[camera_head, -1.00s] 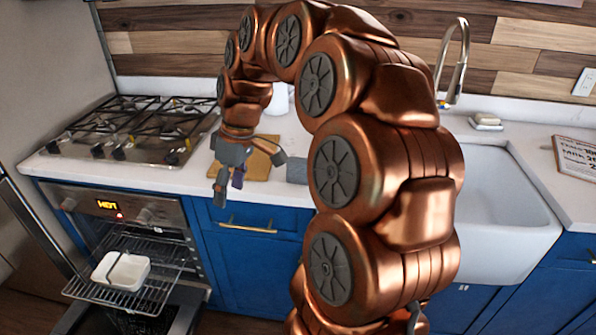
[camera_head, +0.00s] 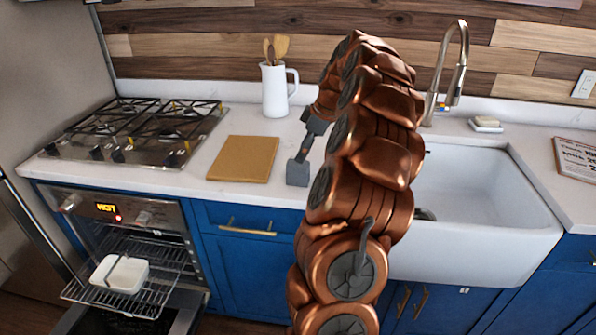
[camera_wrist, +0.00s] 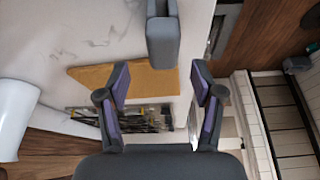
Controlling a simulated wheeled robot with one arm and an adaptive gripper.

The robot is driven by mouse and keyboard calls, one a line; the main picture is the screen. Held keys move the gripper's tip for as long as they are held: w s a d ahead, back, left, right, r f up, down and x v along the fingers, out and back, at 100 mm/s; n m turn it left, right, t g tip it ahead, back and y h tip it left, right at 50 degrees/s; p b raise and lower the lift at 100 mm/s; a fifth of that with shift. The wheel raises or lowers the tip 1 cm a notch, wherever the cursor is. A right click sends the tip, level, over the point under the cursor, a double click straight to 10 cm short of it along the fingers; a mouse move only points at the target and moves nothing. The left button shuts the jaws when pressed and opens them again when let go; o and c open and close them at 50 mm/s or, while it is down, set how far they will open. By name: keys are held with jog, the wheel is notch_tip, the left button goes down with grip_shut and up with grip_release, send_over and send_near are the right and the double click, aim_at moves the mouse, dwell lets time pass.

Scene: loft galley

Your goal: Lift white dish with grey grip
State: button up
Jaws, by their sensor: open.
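A white dish (camera_head: 122,274) sits on the pulled-out oven rack in the head view, with a thin dark line across its left side. A grey block-like grip (camera_head: 298,173) rests on the counter right of the cutting board. It also shows at the top of the wrist view (camera_wrist: 163,42), ahead of my fingertips. My gripper (camera_wrist: 161,82) is open, with purple-padded fingers apart and nothing between them.
The oven rack (camera_head: 152,296) extends over the lowered oven door; the display reads HOT. A wooden cutting board (camera_head: 245,159) lies left of the grip. A white pitcher (camera_head: 275,92) with utensils stands behind. The stove (camera_head: 135,131) is left, the sink (camera_head: 480,205) right.

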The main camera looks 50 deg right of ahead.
aim_at(293, 162)
jog(key=shift+p+x, duration=0.75)
jog(key=shift+x, duration=0.75)
jog(key=shift+s+p+x, duration=0.2)
jog(key=shift+p+x, duration=0.3)
jog(key=shift+x, duration=1.1)
jog(key=shift+a, duration=0.15)
jog(key=c, duration=1.2)
jog(key=shift+c, duration=0.2)
jog(key=shift+r+b, duration=0.75)
jog(key=shift+r, duration=0.9)
jog(key=shift+s+a+r, duration=0.1)
jog(key=shift+s, duration=0.05)
jog(key=shift+s+a+b, duration=0.5)
jog(key=shift+s+a, duration=0.2)
jog(key=shift+s, duration=0.1)
jog(key=s+a+r+b, duration=0.1)
jog(key=s+a+b, duration=0.2)
jog(key=s+a, duration=0.5)
jog(key=shift+s+a+r+b, duration=0.3)
jog(key=shift+s+b, duration=0.1)
jog(key=shift+s, duration=0.8)
